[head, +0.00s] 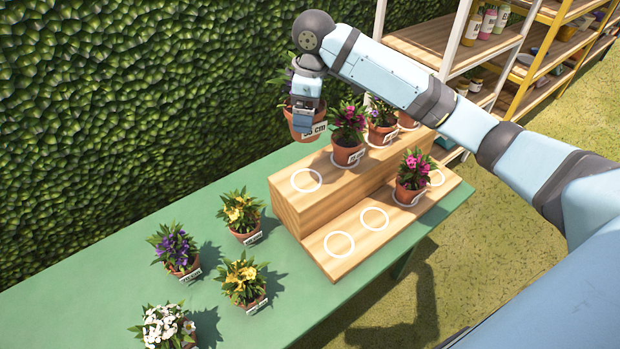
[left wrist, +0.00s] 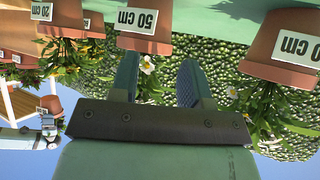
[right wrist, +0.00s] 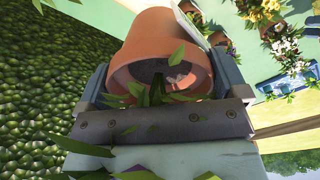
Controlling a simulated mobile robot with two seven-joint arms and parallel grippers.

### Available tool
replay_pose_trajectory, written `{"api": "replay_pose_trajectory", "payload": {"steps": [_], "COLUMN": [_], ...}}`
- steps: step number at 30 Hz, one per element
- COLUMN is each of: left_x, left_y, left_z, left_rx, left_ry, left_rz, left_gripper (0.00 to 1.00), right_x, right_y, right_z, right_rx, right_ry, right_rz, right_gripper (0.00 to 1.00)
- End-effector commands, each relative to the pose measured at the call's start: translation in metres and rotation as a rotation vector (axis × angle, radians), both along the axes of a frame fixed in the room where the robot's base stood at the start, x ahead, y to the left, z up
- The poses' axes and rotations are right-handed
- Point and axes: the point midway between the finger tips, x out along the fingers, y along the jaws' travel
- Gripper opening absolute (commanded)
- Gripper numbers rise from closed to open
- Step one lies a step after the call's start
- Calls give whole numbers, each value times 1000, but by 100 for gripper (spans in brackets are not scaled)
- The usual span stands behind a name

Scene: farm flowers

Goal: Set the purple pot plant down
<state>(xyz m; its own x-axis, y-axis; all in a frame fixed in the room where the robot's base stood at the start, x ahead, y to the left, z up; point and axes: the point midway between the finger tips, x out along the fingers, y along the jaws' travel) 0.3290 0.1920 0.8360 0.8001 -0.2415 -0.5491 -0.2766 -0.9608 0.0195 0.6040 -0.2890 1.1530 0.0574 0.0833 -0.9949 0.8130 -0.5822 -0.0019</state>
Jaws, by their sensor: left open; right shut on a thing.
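My right gripper (head: 306,112) is shut on a terracotta pot (head: 302,124) with a white label. It holds the pot in the air near the back of the upper wooden step. In the right wrist view the pot (right wrist: 165,45) sits between the fingers, with leaves around it and bits of purple at the bottom edge. Most of its flowers are hidden by my gripper. Another purple-flowered pot plant (head: 177,250) stands on the green table. My left gripper (left wrist: 160,80) is open and empty, with labelled pots close by in its view; it is outside the head view.
A magenta plant (head: 348,130) stands beside the upper circle. Yellow and white plants (head: 163,327) stand on the table (head: 90,275).

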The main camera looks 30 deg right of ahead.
Motion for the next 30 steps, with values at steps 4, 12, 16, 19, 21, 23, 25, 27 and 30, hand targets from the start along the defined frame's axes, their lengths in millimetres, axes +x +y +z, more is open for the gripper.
{"api": "replay_pose_trajectory", "payload": {"steps": [4, 12, 16, 19, 21, 23, 25, 27, 30], "left_x": [-1, -2, -2, -1, -1, -1, -1, -1, -1], "left_y": [1, 1, 1, 1, 1, 1, 1, 1, 1], "left_z": [-4, -2, 0, 2, 3, 3, 4, 5, 5], "left_rx": [1, 2, 2, 2, 2, 1, 2, 2, 2], "left_ry": [3, 5, 5, 4, 4, 3, 3, 2, 2], "left_rz": [1, 1, 1, 1, 1, 1, 0, 0, 0], "left_gripper": [43, 43, 43, 43, 43, 43, 43, 43, 43], "right_x": [15, 17, 17, 17, 17, 17, 17, 18, 18], "right_y": [-10, -12, -12, -12, -12, -12, -12, -12, -12], "right_z": [18, -20, -55, -81, -98, -110, -121, -129, -134], "right_rx": [14, 18, 18, 18, 18, 17, 18, 18, 18], "right_ry": [-10, -7, -7, -8, -8, -9, -10, -12, -12], "right_rz": [130, 173, 172, 171, 172, 171, 171, 172, 172], "right_gripper": [54, 54, 54, 54, 54, 54, 54, 54, 54]}}
